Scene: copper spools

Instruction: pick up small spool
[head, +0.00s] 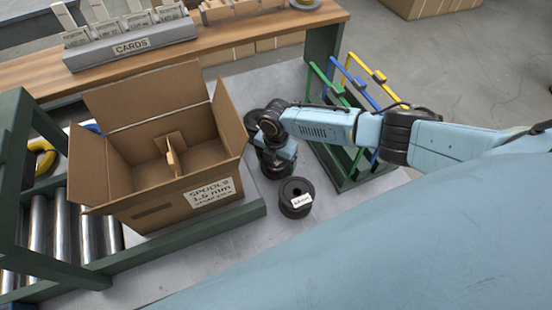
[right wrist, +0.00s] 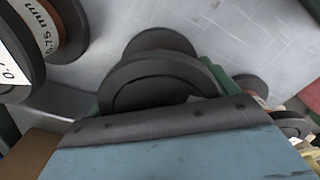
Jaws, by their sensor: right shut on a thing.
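My right gripper (head: 280,152) points down among dark spools on the grey bench, just right of the cardboard box. It is shut on a dark spool, whose round flanges (right wrist: 155,80) show past the jaw in the right wrist view. In the head view the arm and gripper hide most of it. A dark spool with a white label (head: 296,197) stands apart in front of the gripper. Another dark spool (head: 254,121) is partly hidden behind the wrist. A spool marked 0.75 mm (right wrist: 68,30) is at the left in the wrist view. My left gripper is not in view.
The open cardboard box (head: 150,205), labelled for 1.5 mm spools, stands left of the gripper with a divider inside. A green rack with coloured rails (head: 345,165) stands close on the right. A cards tray (head: 130,46) sits on the wooden shelf behind. Bare bench lies in front.

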